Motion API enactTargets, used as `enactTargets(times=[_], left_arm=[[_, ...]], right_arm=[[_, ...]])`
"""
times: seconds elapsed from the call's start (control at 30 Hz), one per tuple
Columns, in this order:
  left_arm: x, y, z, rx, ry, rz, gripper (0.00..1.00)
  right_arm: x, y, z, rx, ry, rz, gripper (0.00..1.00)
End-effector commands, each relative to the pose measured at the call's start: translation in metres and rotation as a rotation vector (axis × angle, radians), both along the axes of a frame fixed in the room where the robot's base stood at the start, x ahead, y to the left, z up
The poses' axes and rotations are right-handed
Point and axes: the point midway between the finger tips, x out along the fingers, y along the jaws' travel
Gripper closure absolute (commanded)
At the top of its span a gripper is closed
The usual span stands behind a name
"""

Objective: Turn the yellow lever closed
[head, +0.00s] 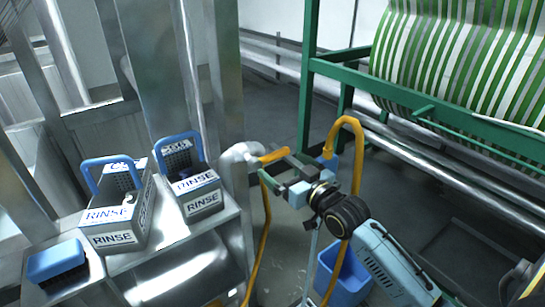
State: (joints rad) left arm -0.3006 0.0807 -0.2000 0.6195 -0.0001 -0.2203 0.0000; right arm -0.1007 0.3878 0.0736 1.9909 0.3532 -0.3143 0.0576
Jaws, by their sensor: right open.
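The yellow lever (274,155) sits at the end of a grey bent pipe (236,156), right of the metal bench, and points to the right in the head view. My right gripper (280,168) reaches in from the lower right with its fingers apart. Its fingertips are close to the lever, and one finger overlaps its lower right side. I cannot tell whether they touch. The valve body under the lever is partly hidden by the gripper. My left gripper is out of view.
A yellow hose (263,235) hangs below the pipe, and another yellow hose loop (357,150) arches behind my right wrist. A blue bucket (345,278) stands on the floor. Two RINSE boxes (113,239) (203,201) and a blue brush (56,260) are on the bench. A green frame (306,100) stands behind.

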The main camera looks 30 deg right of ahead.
Motion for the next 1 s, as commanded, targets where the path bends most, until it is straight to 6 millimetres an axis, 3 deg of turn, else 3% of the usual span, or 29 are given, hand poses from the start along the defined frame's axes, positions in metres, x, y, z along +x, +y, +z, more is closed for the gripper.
enactTargets(times=[0.1, 0.33, 0.77, 1.0], left_arm=[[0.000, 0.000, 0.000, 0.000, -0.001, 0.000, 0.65], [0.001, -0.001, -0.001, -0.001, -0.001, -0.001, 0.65], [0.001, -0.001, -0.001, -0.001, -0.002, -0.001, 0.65], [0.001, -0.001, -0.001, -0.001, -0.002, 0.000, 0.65]], right_arm=[[0.022, 0.002, 0.001, 0.001, -0.002, 0.000, 0.00], [0.051, 0.004, 0.000, 0.001, 0.000, 0.001, 0.00], [0.059, 0.005, 0.000, 0.000, 0.001, 0.001, 0.00], [0.059, 0.005, 0.000, 0.000, 0.001, 0.001, 0.30]])
